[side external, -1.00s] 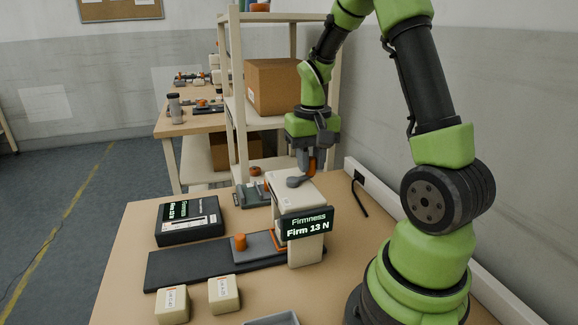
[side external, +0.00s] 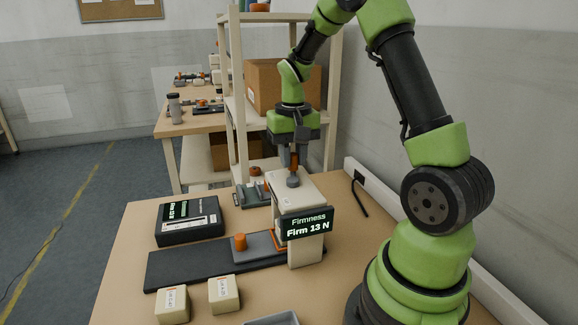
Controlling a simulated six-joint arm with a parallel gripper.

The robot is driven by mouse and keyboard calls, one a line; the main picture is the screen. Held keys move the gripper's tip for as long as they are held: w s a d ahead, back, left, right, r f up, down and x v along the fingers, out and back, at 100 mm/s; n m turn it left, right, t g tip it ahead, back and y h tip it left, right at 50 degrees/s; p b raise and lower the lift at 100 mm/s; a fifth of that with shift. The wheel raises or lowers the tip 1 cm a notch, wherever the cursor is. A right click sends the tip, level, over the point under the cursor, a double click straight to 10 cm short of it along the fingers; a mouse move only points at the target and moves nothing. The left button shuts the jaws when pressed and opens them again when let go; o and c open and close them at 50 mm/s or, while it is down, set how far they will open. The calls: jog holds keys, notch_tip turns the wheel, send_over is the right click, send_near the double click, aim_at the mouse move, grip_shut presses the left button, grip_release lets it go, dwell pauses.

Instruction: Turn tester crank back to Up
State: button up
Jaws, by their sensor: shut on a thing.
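The tester (side external: 306,252) is a cream upright unit on the table, with a dark display reading "Firmness, Firm 13 N". Its crank has a grey hub (side external: 292,182) on top of the unit and an orange handle (side external: 294,161). My gripper (side external: 293,160) points down over the top of the tester and is shut on the orange crank handle. The handle now stands behind the hub as seen from this camera. The fingers hide part of the handle, and the crank arm is mostly foreshortened. Any "Up" mark is not visible.
A dark base plate (side external: 180,270) with an orange-knobbed grey block (side external: 250,246) lies beside the tester. A black readout box (side external: 188,222) stands behind it. Two cream blocks (side external: 224,293) sit in front. A shelf (side external: 234,90) with a cardboard box rises close behind my gripper.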

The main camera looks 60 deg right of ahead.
jog(key=shift+w+a, duration=0.4)
jog(key=shift+w, duration=0.15)
jog(key=shift+w+a+f, duration=0.1)
jog(key=shift+w+a, duration=0.25)
jog(key=shift+a, duration=0.25)
jog(key=shift+w+a, duration=0.3)
jog(key=shift+a, duration=0.3)
jog(key=shift+s+a, duration=0.2)
jog(key=shift+a, duration=1.15)
jog(key=shift+s+a, duration=0.9)
jog(key=shift+a, duration=0.05)
